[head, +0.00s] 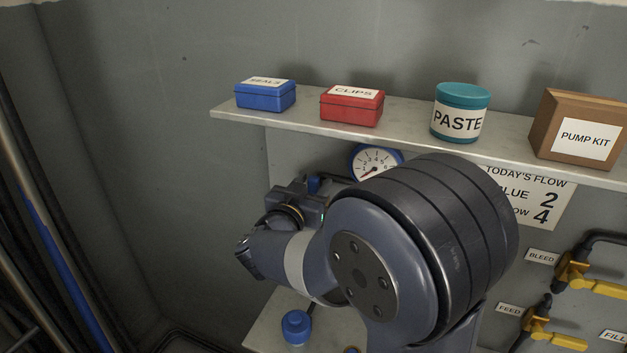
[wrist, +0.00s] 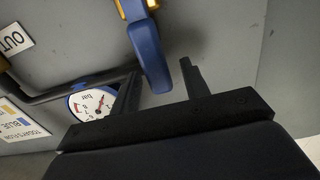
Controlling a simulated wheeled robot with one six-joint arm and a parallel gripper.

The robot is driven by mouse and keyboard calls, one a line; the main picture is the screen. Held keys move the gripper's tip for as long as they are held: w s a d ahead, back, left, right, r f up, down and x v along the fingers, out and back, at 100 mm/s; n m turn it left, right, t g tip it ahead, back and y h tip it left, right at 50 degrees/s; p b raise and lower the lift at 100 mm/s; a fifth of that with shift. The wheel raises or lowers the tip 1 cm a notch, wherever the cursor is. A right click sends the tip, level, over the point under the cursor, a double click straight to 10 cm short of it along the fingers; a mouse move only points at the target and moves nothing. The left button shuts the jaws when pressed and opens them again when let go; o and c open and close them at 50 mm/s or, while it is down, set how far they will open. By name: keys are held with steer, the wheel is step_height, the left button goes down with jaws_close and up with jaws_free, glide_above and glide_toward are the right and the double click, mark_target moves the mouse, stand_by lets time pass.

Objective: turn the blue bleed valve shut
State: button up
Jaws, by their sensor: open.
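A blue lever (wrist: 148,55) with a brass-coloured fitting at its upper end shows in the wrist view; its label is not in view, so I cannot confirm it is the bleed valve. My gripper (wrist: 159,70) is open, with one dark finger on each side of the lever's rounded lower end. The lever's end reaches into the gap between the fingers. I cannot tell whether either finger touches it. In the head view my arm hides the fingertips and most of the blue valve area.
A blue-rimmed gauge (head: 375,162) is on the panel, also beside the left finger in the wrist view (wrist: 92,103). Above, a shelf (head: 400,136) holds boxes and a paste tub (head: 460,112). Yellow valve levers (head: 597,288) sit at the right.

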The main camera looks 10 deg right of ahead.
steer(key=shift+w+d, duration=0.3)
steer(key=shift+w, duration=0.1)
jaws_close()
stand_by(0.4)
